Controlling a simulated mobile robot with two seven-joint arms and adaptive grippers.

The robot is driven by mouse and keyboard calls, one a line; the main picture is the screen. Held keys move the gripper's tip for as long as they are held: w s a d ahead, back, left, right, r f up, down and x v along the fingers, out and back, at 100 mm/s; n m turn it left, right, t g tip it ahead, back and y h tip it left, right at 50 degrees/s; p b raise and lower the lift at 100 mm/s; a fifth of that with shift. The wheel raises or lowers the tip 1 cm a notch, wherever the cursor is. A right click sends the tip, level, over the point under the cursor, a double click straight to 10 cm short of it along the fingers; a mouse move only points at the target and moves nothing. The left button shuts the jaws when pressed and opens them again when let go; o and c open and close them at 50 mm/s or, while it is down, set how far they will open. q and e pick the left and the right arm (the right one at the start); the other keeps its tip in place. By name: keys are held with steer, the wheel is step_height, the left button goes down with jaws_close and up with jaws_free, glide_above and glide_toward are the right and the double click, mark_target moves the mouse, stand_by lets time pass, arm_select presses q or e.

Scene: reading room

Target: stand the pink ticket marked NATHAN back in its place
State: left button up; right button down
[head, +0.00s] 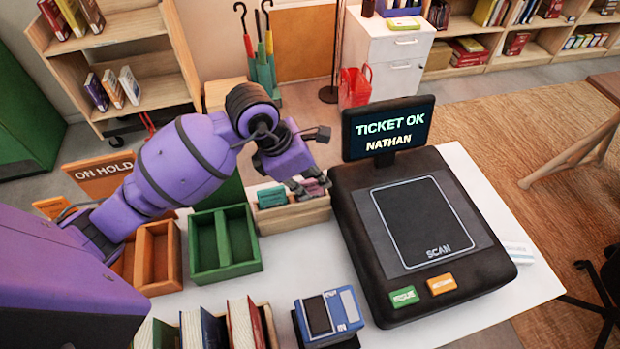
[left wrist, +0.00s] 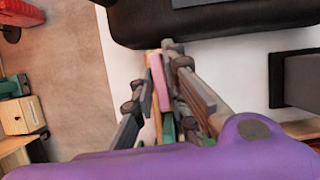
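The pink ticket (head: 316,187) is at the fingertips of my left gripper (head: 312,188), at the right part of the wooden ticket holder (head: 296,218). In the left wrist view the pink ticket (left wrist: 161,84) shows as a thin strip between the converging fingers (left wrist: 164,75), which are shut on it. Its marking cannot be read. I cannot tell whether its lower edge is inside the holder. A teal ticket (head: 272,197) stands in the holder's left part. The scanner screen (head: 388,130) reads TICKET OK, NATHAN. My right gripper is out of view.
The black scanner (head: 345,225) stands close to the holder's right. Books (head: 240,325) and a blue-and-white device (head: 346,310) are in front. White table (head: 300,262) shows between them.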

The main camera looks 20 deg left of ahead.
arm_select(q)
steer(key=shift+o, duration=1.3)
steer(key=v, duration=1.2)
